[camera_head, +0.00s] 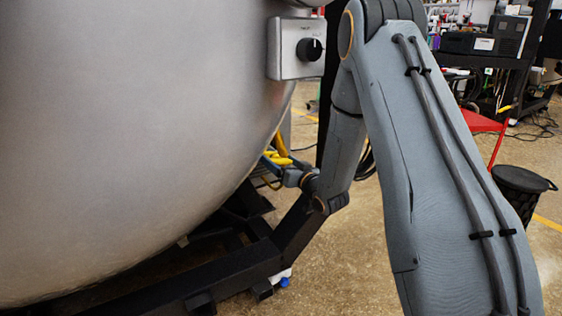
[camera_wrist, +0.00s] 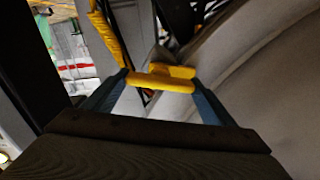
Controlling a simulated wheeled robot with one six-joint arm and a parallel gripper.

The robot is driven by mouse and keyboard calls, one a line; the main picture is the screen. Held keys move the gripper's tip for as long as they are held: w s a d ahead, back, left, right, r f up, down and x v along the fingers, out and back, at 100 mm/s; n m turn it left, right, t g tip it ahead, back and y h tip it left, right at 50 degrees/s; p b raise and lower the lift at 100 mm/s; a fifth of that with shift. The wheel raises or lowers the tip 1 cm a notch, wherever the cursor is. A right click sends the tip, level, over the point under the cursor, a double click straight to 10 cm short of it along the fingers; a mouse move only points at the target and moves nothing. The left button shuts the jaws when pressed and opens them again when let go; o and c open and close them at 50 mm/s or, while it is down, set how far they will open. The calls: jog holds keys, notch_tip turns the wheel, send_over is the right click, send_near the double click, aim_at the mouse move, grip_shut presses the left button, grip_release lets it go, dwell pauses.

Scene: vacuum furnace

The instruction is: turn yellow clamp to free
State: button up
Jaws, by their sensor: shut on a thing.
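The yellow clamp (camera_wrist: 163,83) shows in the middle of the wrist view as a short yellow bar with a second yellow part just behind it. My gripper (camera_wrist: 160,79) has its blue fingers on either side of the bar and is shut on it. In the head view my gripper (camera_head: 274,166) is low beside the curved vessel, largely hidden by its small size and the vessel's edge. Yellow parts (camera_head: 280,145) show near it there; I cannot tell which of them is the clamp.
The large grey vessel (camera_head: 130,130) fills the left of the head view, with a black frame (camera_head: 230,262) under it. A box with a black knob (camera_head: 309,49) is on its side. A yellow hose (camera_wrist: 106,38) runs behind the clamp. A black bin (camera_head: 522,192) stands right.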

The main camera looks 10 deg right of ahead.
jog(key=n, duration=0.6)
jog(key=shift+a+n, duration=0.1)
jog(key=shift+n, duration=0.2)
jog(key=n, duration=0.6)
jog(key=shift+a, duration=0.1)
jog(key=shift+n, duration=0.3)
jog(key=o, duration=1)
jog(key=shift+o, duration=0.2)
jog(key=shift+s, duration=0.1)
jog(key=v, duration=0.7)
jog(key=shift+s+p, duration=0.3)
jog(key=shift+p, duration=0.1)
